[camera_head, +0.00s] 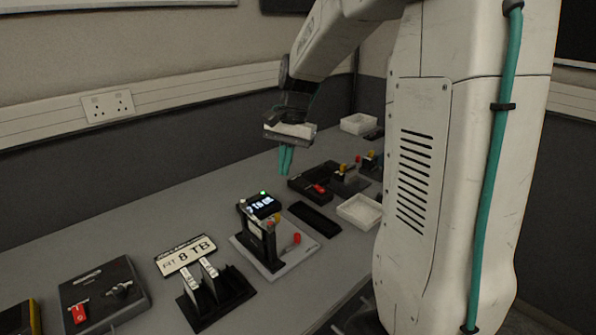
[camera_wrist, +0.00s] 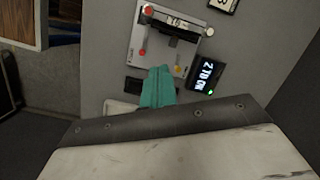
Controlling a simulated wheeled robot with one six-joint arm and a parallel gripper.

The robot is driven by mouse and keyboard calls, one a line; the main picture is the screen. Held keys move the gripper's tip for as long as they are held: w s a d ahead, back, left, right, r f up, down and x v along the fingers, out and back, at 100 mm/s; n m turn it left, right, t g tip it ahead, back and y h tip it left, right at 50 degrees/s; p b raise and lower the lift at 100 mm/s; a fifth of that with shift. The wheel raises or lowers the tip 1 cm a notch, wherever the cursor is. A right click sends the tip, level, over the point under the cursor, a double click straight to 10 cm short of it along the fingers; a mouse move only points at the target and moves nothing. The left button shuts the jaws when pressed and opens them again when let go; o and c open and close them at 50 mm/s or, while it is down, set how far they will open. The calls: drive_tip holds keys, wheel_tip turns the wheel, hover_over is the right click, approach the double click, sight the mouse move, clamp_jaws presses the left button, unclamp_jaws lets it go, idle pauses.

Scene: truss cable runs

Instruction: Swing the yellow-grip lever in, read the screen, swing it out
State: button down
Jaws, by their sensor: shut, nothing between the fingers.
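My gripper (camera_head: 286,160) is shut and empty, its teal fingers pointing down above the bench; they also show in the wrist view (camera_wrist: 158,88). Below it stands a tester with a dark upright frame on a pale base plate (camera_head: 296,257). Its small black screen (camera_head: 262,206) is lit with white characters and a green light; the screen also shows in the wrist view (camera_wrist: 205,77), but I cannot read the text surely. The yellow grip (camera_head: 277,217) is partly hidden behind the frame; in the wrist view an orange-yellow knob (camera_wrist: 177,69) sits close to my fingertips. A red grip (camera_head: 297,238) stands at the front right.
A white plate reading "FIT 8 TB" (camera_head: 186,255) lies behind a black rack (camera_head: 236,285) with two upright drives. White trays (camera_head: 360,211) and other devices stand at right. My arm column covers the right side.

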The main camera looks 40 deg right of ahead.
drive_tip(key=s+a+r+n+h, duration=0.1)
drive_tip(key=s+a+n, duration=0.2)
drive_tip(key=s, duration=0.5)
drive_tip(key=s+a+r+n+t, duration=0.1)
drive_tip(key=s+a+n, duration=0.3)
drive_tip(key=s, duration=0.4)
drive_tip(key=s+a+r+n+h, duration=0.1)
drive_tip(key=s+a+n, duration=0.3)
drive_tip(key=s+a, duration=0.2)
drive_tip(key=shift+s+r+h, duration=0.2)
drive_tip(key=shift+s+h, duration=0.1)
drive_tip(key=shift+s, duration=0.75)
